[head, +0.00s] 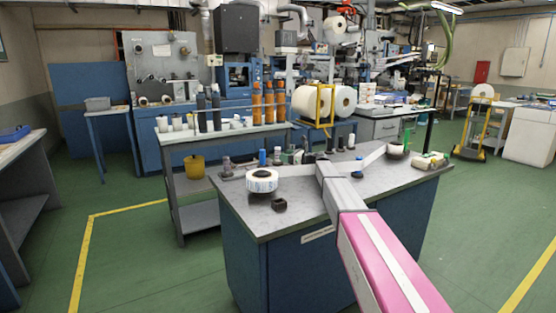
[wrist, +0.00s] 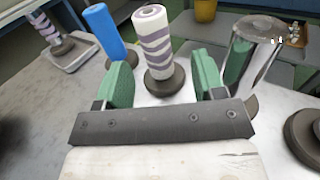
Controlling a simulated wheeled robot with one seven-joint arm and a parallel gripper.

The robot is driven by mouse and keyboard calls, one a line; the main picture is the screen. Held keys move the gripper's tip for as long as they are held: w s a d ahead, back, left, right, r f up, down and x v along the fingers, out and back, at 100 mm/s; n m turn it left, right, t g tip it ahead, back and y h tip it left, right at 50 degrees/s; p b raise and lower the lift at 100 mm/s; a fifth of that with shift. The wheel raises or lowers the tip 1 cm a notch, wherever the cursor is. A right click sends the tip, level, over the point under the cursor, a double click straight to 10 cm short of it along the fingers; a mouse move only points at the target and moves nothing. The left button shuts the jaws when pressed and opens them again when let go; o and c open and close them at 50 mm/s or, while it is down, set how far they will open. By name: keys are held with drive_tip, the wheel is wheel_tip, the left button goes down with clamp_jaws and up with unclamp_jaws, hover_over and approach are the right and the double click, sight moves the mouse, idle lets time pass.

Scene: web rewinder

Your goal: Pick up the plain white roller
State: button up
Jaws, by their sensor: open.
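My gripper (wrist: 165,75) is open, with two green finger pads apart and nothing held. A white roller with purple-grey stripes (wrist: 152,40) stands upright on a dark round base, beyond and between the pads in the wrist view. It seems to be the small pale roller (head: 277,155) on the bench in the head view. I cannot make out a roller that is clearly plain white in the wrist view. In the head view my arm hides part of the bench and my gripper.
A blue roller (wrist: 104,30) stands left of the striped one. Another striped roller (wrist: 43,27) stands on a tray at far left. A shiny metal cylinder (wrist: 257,45) is close by the right pad. A label roll (head: 262,181) sits on the grey bench (head: 240,212).

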sight(278, 154)
drive_tip(key=x, duration=0.4)
drive_tip(key=shift+a, duration=0.4)
clamp_jaws()
drive_tip(key=shift+r, duration=0.1)
